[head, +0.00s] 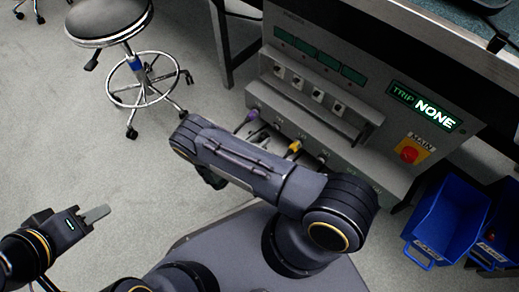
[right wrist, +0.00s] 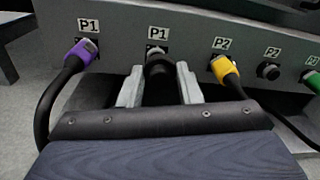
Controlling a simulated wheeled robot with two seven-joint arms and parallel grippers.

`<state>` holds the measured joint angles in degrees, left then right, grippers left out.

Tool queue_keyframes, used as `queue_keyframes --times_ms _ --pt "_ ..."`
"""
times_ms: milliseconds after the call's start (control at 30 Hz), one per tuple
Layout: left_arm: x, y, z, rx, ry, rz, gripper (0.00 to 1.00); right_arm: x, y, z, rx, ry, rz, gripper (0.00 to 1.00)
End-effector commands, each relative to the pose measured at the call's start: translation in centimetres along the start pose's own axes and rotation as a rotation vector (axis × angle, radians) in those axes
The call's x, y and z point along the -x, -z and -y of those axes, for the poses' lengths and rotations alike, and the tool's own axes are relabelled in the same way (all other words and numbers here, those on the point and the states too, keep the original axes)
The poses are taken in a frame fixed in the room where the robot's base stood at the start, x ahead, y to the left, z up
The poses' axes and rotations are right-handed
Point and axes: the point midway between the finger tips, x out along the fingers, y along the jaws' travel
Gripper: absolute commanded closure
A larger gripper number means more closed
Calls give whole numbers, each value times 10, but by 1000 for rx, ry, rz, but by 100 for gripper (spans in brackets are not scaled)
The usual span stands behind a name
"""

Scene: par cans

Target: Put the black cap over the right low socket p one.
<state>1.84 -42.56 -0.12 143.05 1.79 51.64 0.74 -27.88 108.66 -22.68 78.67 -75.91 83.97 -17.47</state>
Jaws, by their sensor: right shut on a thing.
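In the right wrist view my right gripper (right wrist: 161,72) is shut on the black cap (right wrist: 160,82), which sits between its two grey fingers. The cap is in front of the right P1 socket (right wrist: 156,49), lined up below its label. A pale part of the socket shows above the cap. I cannot tell whether the cap touches it. In the head view my right arm hides this gripper and the cap. My left gripper (head: 95,214) is far left over the floor, holding nothing visible; its fingers overlap, so its opening is unclear.
A purple plug (right wrist: 82,53) sits in the left P1 socket, its cable hanging left. A yellow plug (right wrist: 224,67) is in a P2 socket to the right, beside a black-covered P2 socket (right wrist: 268,71). Blue bins (head: 447,222) and a stool (head: 108,22) stand on the floor.

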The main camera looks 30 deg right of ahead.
Motion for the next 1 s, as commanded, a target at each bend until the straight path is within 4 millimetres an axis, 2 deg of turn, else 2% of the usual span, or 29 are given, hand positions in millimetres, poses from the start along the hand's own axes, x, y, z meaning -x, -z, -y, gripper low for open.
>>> queue_keyframes --times_ms 33,133,367,867,1000 --pt "-6 -3 2 0 0 0 64 1 11 -2 3 -24 24 92" --pt "-6 -3 3 0 0 0 64 2 16 -3 -1 -48 46 92" --pt "-6 -3 3 0 0 -1 64 -9 15 -4 -3 -49 48 92" --pt "-6 -3 3 0 0 0 64 -49 13 -5 -2 -47 46 92" --pt "-6 -3 3 0 0 0 64 -48 13 -5 -2 -49 46 92"
